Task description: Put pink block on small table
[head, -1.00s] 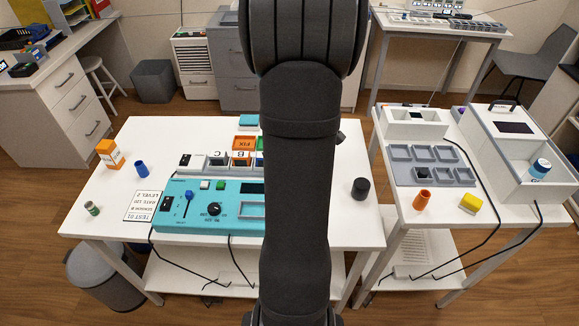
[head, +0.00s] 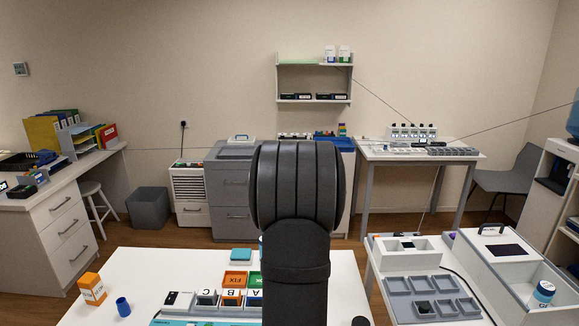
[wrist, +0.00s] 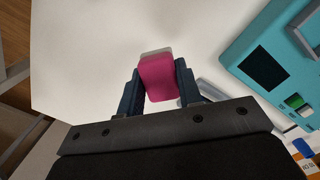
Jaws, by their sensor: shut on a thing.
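In the wrist view the pink block (wrist: 157,80) is between the two dark fingers of my gripper (wrist: 158,72), which is shut on it. A white tabletop (wrist: 90,55) is behind the block; I cannot tell how far the block is above it. In the head view my arm covers the middle, and my gripper and the block are hidden. A smaller white table (head: 453,259) stands at the right, bearing trays and boxes. I cannot tell whether it is the table the task names.
The near white table (head: 140,263) holds an orange-and-white box (head: 92,288), a blue cup (head: 123,307) and lettered bins (head: 231,298). A teal panel (wrist: 262,68) is at right in the wrist view. The right table holds a grey compartment tray (head: 397,284) and an open white bin (head: 500,262).

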